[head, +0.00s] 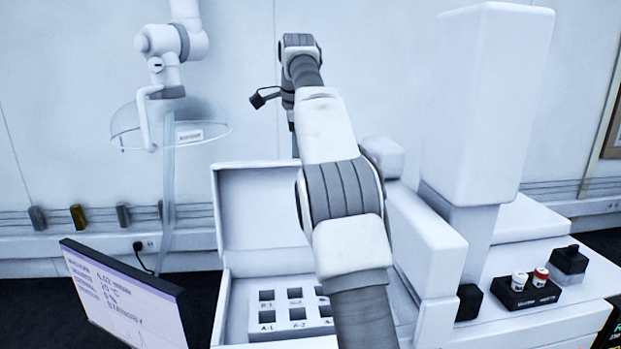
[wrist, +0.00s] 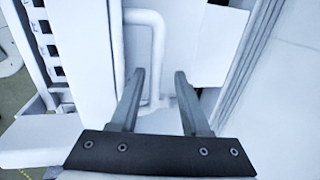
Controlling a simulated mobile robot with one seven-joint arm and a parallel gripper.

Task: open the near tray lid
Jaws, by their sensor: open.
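In the head view a white tray (head: 238,275) stands with its lid (head: 262,212) raised upright at the back. Inside is a white rack (head: 280,318) with dark square wells and labels. I cannot tell if this is the near tray. In the wrist view my gripper (wrist: 159,76) is open, its two grey fingers apart. A white bar handle (wrist: 157,40) on a white surface runs down between or just beyond the fingertips; contact cannot be told. In the head view my arm covers part of the tray, and the fingertips are not clear.
A tilted display screen (head: 125,300) stands at the left front. A tall white column (head: 490,105) and a black holder (head: 527,292) with two capped vials are on the right.

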